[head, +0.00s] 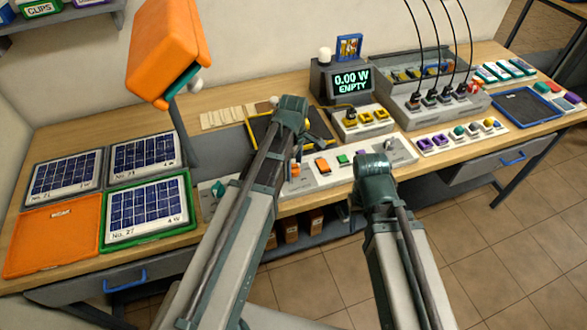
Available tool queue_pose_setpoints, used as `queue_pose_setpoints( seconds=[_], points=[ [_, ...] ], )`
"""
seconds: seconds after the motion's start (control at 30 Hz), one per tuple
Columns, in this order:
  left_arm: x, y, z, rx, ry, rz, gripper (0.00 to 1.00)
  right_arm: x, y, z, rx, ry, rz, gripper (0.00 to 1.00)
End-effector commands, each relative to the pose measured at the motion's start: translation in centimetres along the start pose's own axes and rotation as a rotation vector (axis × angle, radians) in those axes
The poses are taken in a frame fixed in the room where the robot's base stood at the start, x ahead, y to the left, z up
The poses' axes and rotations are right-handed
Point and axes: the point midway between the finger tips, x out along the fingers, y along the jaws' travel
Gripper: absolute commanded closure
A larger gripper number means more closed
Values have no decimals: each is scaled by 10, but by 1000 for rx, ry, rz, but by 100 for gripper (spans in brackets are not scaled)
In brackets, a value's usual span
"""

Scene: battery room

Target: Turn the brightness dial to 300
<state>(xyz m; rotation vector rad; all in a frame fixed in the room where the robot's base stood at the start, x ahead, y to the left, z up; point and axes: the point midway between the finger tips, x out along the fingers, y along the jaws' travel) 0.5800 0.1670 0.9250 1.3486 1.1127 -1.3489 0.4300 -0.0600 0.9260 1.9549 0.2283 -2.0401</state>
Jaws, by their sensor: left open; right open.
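A long pale control strip (330,165) lies along the bench's front edge. A teal knob (218,189) stands at its left end, beside my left arm; it may be the brightness dial, but no scale or number is readable. A large orange lamp head (160,50) hangs above, with a small pale knob (195,86) on its side. My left gripper (298,140) is over the strip's back edge by a dark tray, open, its fingers mostly hidden by the wrist. My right gripper (374,162) is open at the strip's right part, fingertips largely hidden. Neither touches the teal knob.
A display (351,80) reads "0.00 W EMPTY". Solar panels (145,157) and an orange tray (52,241) lie at left. A yellow-edged dark tray (262,130) sits behind my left gripper. A cabled device (435,103) and a blue-rimmed tray (526,107) stand at right.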

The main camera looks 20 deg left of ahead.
Motion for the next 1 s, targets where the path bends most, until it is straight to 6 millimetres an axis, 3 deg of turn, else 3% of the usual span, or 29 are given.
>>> queue_pose_setpoints(
  seconds=[0.13, 0.5, 0.6, 1.0],
  points=[
    [-1, 0, 0, 0, 0, 0, 19, -1, 0, 0, 0, 0, 0, 50],
    [-1, 0, 0, 0, 0, 0, 86, -1, 0, 0, 0, 0, 0, 50],
    [-1, 0, 0, 0, 0, 0, 100, -1, 0, 0, 0, 0, 0, 50],
    [-1, 0, 0, 96, 0, 0, 100, -1, 0, 0, 0, 0, 0, 50]
  ],
)
